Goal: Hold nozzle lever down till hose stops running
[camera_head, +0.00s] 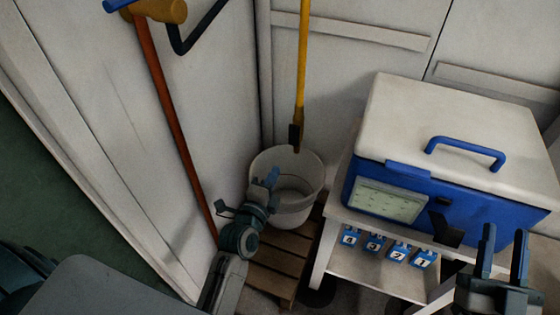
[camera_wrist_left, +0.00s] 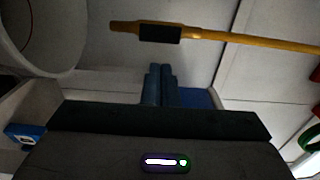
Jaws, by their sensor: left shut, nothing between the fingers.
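I cannot make out a nozzle, its lever or a hose for certain. A yellow pole (camera_head: 302,60) with a dark block at its lower end stands over the white bucket (camera_head: 312,172). The pole also shows across the top of the left wrist view (camera_wrist_left: 225,37). My left gripper (camera_head: 270,180) is shut and empty, in front of the bucket in the head view. Its closed fingers show in the left wrist view (camera_wrist_left: 160,84), apart from the pole in the picture. My right gripper (camera_head: 505,245) is open and empty, in front of the blue and white box (camera_head: 450,110).
The box stands on a white stand (camera_head: 328,250) with several numbered blue tags (camera_head: 398,252) below. A wooden slatted platform (camera_head: 275,265) lies under the bucket. A red-brown pole (camera_head: 170,110) leans at the left wall, near a dark bent bar (camera_head: 183,45).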

